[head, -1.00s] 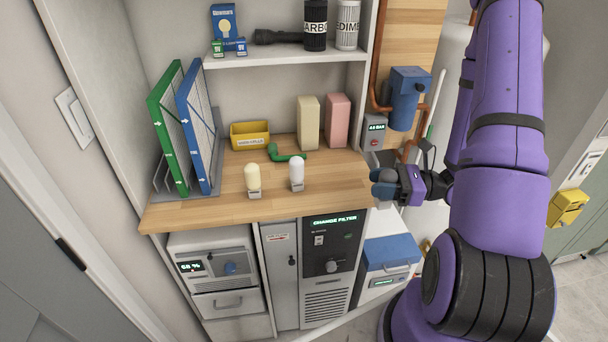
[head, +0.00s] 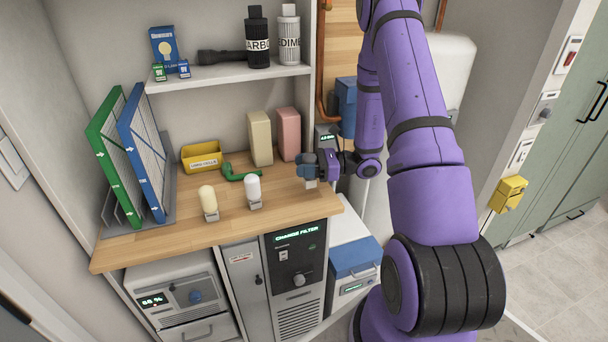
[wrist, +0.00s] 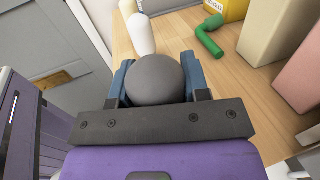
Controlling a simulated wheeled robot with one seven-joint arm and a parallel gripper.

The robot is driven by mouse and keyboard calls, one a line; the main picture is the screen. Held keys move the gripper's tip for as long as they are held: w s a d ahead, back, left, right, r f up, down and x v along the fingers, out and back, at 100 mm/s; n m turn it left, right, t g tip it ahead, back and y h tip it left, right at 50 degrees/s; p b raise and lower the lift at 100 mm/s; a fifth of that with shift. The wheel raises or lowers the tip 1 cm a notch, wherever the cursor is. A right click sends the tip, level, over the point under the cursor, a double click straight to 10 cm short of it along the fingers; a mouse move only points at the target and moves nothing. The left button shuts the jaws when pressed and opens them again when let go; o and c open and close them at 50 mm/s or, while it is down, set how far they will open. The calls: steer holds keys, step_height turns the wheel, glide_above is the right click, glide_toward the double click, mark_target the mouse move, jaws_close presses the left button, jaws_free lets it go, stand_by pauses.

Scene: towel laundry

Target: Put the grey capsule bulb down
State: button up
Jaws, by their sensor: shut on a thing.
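The grey capsule bulb (wrist: 155,80) is between the blue-tipped fingers of my gripper (wrist: 158,84), its rounded grey end toward the wrist camera. In the head view my gripper (head: 306,165) is at the right end of the wooden counter (head: 160,245). The bulb's pale base (head: 311,184) shows below the fingers; I cannot tell whether it touches the wood. A cream capsule bulb (head: 208,198) and a white capsule bulb (head: 253,188) stand upright on the counter, left of my gripper.
Behind are a green bent pipe (head: 238,173), a yellow bin (head: 201,157), a beige box (head: 260,138) and a pink box (head: 288,134). Green and blue framed panels (head: 142,150) stand at left. The counter between the white bulb and my gripper is clear.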

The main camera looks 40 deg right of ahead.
steer(key=shift+f, duration=1.5)
steer(key=shift+s+f, duration=0.1)
steer(key=shift+f, duration=0.05)
steer(key=o, duration=0.9)
